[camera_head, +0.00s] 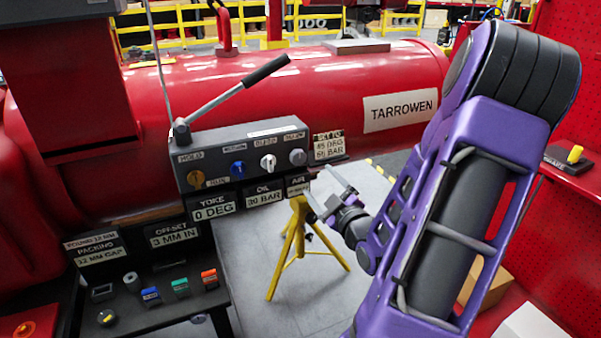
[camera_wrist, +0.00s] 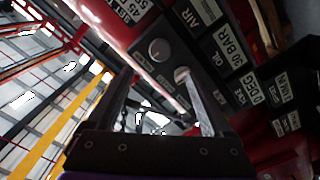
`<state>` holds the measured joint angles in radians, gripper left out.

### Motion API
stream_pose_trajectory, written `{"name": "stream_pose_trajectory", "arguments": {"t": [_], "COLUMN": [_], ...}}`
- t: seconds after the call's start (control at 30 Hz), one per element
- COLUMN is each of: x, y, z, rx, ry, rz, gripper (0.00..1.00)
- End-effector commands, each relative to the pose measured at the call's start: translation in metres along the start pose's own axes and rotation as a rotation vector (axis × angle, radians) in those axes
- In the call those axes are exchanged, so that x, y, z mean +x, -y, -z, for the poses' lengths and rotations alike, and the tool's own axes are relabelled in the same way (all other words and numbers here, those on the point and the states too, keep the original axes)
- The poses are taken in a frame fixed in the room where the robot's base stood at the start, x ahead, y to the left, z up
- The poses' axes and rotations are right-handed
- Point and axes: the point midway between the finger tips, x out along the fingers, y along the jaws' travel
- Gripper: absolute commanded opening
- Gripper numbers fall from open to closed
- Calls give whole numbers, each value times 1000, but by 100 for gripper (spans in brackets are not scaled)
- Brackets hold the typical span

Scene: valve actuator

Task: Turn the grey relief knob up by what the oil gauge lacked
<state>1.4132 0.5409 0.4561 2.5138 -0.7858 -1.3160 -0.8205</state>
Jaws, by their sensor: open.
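The grey relief knob (camera_head: 298,157) is the rightmost knob on the dark control box (camera_head: 225,152). In the wrist view the grey knob (camera_wrist: 158,50) shows just beyond the fingertips, with the white knob (camera_wrist: 181,74) partly behind the right finger. My gripper (camera_head: 330,192) is open and empty, below and right of the knob and apart from it in the head view; the wrist view shows its spread fingers (camera_wrist: 156,72). The oil gauge plate (camera_head: 265,196) appears to read 30 BAR. A set-to plate (camera_head: 328,145) beside the knob lists degrees and bar; its bar figure looks like 65.
White (camera_head: 268,162), blue (camera_head: 238,169) and orange (camera_head: 197,178) knobs sit left of the grey one. A long lever (camera_head: 235,95) rises from the box. A yellow stand (camera_head: 297,240) is below. The red cylinder (camera_head: 330,85) lies behind.

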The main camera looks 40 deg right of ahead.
Motion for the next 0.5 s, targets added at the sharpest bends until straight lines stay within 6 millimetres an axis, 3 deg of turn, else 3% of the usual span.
{"name": "stream_pose_trajectory", "arguments": {"t": [0.3, 0.5], "x": [71, 104], "y": [0, 0], "z": [1, 0], "rx": [4, 3], "ry": [-3, -1], "rz": [0, 0], "gripper": [85, 85]}}
